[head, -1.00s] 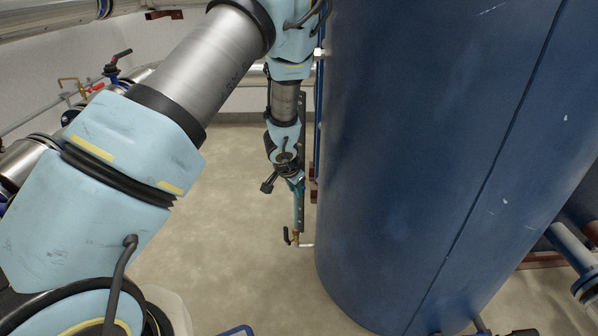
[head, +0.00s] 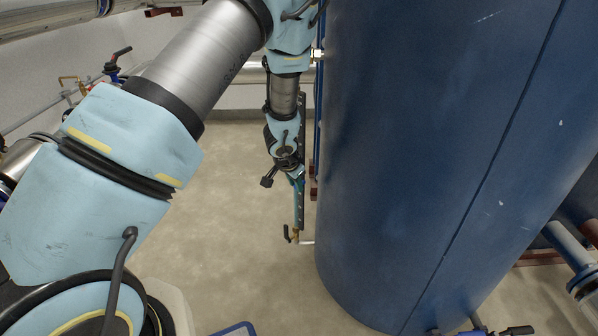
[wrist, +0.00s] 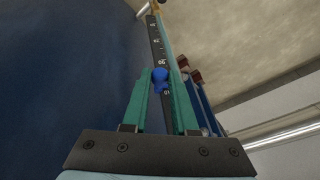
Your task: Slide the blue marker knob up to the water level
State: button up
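The blue marker knob (wrist: 159,78) sits on a dark scale strip (wrist: 155,40) with white numbers, in the wrist view. My gripper (wrist: 159,82) has two teal fingers, one on each side of the knob. A narrow gap seems to show beside the knob, so the fingers look open around it; contact is not clear. A thin tube runs alongside the scale, and I cannot make out a water level in it. In the head view my gripper (head: 297,184) is at the scale strip (head: 302,130), left of the tank; the knob is hidden there.
The large blue tank (head: 430,150) stands close to the right of the scale. A brass valve with a dark handle (head: 291,236) is at the gauge's lower end. Red-brown brackets (head: 313,185) sit between gauge and tank. The floor (head: 230,220) to the left is clear.

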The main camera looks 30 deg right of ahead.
jog(key=o, duration=0.5)
jog(key=shift+o, duration=0.2)
jog(key=shift+r, duration=0.1)
jog(key=p+v, duration=0.2)
jog(key=v, duration=0.9)
jog(key=w+a+r+n+y, duration=0.1)
jog(key=a+r+n, duration=0.25)
jog(key=a, duration=0.65)
jog(key=w+a+r+n+y, duration=0.25)
jog(key=a+r, duration=0.25)
jog(key=a, duration=0.5)
jog(key=s+a+r+n+g, duration=0.1)
jog(key=s+a+r+n, duration=0.3)
jog(key=a, duration=0.3)
jog(key=s+a+r+n+g, duration=0.1)
jog(key=s+a+n, duration=0.2)
jog(key=s+a, duration=0.35)
notch_tip(320, 180, up, 25)
jog(key=p, duration=2.5)
jog(key=shift+s+r, duration=0.25)
jog(key=shift+s, duration=0.25)
